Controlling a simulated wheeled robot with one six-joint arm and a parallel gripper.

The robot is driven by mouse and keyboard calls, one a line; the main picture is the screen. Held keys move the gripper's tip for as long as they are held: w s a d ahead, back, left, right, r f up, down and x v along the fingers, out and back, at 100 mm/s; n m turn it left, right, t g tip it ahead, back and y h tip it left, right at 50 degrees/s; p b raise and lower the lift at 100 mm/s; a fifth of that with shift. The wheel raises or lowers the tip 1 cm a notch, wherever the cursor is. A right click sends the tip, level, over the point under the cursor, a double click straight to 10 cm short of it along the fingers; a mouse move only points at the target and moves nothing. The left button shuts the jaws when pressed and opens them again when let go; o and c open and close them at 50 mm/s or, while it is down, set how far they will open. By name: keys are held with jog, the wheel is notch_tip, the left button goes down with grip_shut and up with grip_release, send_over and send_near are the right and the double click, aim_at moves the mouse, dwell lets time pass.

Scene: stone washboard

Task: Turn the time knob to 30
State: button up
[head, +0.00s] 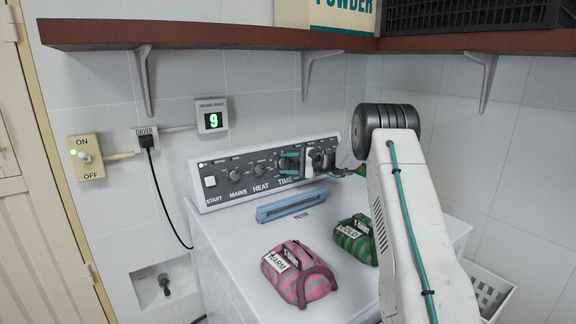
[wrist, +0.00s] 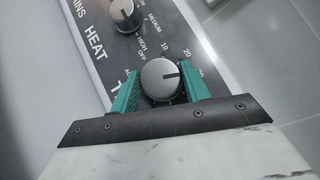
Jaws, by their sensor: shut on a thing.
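The time knob (wrist: 161,80) is a round grey dial with a dark pointer line, on the dryer's control panel (wrist: 92,52). My gripper (wrist: 160,84) has its two teal fingers closed on opposite sides of the knob. The pointer line runs to the right, towards the right finger.
The heat knob (wrist: 126,15) is close beside the time knob. A blue filter (head: 291,205), a pink WARM bag (head: 318,286) and a green COLD bag (head: 354,240) are on the white dryer top (head: 235,250). A brown shelf (head: 220,36) hangs above.

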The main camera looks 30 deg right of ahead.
jog(key=o, duration=1)
jog(key=v, duration=0.8)
jog(key=shift+a, duration=0.1)
